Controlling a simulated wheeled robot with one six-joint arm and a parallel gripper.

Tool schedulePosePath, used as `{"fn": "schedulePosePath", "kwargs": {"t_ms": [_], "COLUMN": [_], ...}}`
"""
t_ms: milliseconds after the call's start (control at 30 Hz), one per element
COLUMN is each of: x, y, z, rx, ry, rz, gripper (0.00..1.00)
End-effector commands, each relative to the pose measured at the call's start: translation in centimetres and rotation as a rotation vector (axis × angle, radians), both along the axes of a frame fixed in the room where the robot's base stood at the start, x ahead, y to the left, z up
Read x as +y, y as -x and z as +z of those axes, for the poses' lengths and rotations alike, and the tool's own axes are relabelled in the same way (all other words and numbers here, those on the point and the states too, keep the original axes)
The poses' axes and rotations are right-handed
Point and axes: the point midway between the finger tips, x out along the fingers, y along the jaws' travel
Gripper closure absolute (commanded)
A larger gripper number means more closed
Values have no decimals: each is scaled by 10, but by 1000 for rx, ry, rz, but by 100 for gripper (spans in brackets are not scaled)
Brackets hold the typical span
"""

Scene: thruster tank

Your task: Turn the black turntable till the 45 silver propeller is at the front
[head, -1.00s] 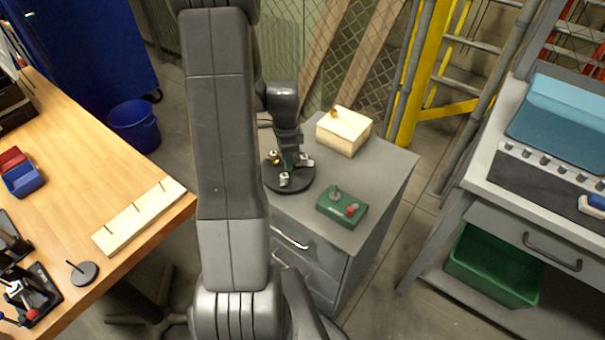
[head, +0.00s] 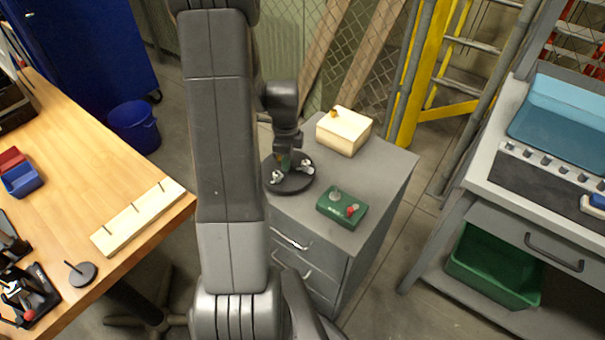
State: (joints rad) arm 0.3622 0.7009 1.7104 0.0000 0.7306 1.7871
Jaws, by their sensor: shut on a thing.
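The black turntable (head: 290,185) lies on the left part of the grey cabinet top. It is a round disc, partly hidden behind my arm. Small silver propellers (head: 306,174) (head: 278,175) stand on it. They are too small to read any number. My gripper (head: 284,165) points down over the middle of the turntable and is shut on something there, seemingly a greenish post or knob. The arm hides the left edge of the disc and perhaps other propellers.
A green box with a grey lever and red knob (head: 342,207) sits in front right of the turntable. A cream block (head: 344,131) with a brass piece stands behind right. The grey cabinet top (head: 385,170) is clear at the right.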

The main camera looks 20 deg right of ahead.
Motion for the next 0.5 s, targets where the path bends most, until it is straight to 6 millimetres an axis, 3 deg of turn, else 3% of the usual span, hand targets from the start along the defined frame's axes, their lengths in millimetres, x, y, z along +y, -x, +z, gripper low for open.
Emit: {"fn": "schedulePosePath", "kwargs": {"t_ms": [167,500], "x": [0,0], "y": [0,-1], "z": [0,0], "rx": [-2,-2], "ry": [1,1], "rz": [-16,-285], "gripper": [100,100]}}
